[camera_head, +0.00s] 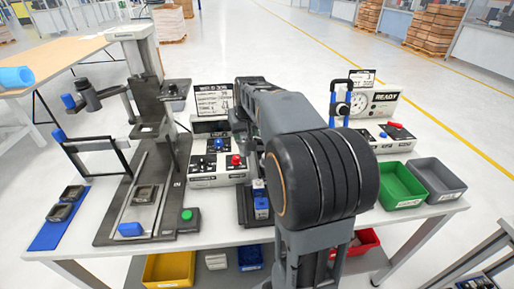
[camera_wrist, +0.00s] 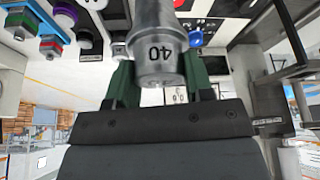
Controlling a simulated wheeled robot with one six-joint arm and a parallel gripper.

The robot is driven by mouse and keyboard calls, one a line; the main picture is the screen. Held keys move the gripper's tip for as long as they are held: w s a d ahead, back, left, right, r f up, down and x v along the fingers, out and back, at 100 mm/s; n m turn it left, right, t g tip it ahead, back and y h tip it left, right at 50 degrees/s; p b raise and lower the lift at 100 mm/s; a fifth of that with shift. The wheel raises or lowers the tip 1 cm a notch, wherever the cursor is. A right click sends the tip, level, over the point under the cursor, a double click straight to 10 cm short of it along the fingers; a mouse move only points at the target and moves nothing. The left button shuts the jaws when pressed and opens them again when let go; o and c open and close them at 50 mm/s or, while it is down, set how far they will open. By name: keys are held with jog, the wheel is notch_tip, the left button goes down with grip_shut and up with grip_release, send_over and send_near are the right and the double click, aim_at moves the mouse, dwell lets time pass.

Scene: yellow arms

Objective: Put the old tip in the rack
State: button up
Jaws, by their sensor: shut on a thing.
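My gripper (camera_wrist: 160,78) has green fingers, one on each side of a grey metal tip (camera_wrist: 157,40) marked with the digits 40. The fingers are shut on the tip, whose upper part runs out of the top of the wrist view. In the head view my arm hides the gripper and the tip. A dark holder with blue and white pieces (camera_head: 261,207) shows partly behind my arm. Coloured ringed pieces (camera_wrist: 50,45) stand at the upper left of the wrist view. I cannot tell for sure which of these is the rack.
A white control box (camera_head: 217,165) with red and blue knobs stands left of my arm. A READY box (camera_head: 374,107), a green bin (camera_head: 401,190) and a grey bin (camera_head: 437,176) are on the right. A black press-like stand (camera_head: 152,90) fills the left. Bins (camera_head: 168,270) sit below the tabletop.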

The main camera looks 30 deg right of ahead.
jog(key=shift+w+d+f+p, duration=0.45)
jog(key=shift+w+d+f, duration=0.7)
jog(key=shift+d+f, duration=0.95)
jog(key=shift+w+d+f+p, duration=0.45)
jog(key=shift+w+d+f, duration=0.65)
jog(key=shift+d+f, duration=1)
jog(key=shift+w+d+f+p, duration=0.45)
jog(key=shift+w+d+f, duration=0.7)
jog(key=shift+d+f, duration=0.95)
jog(key=shift+a+f, duration=0.1)
jog(key=shift+f, duration=0.1)
jog(key=o, duration=1.2)
jog(key=shift+s, duration=0.1)
jog(key=shift+r, duration=0.1)
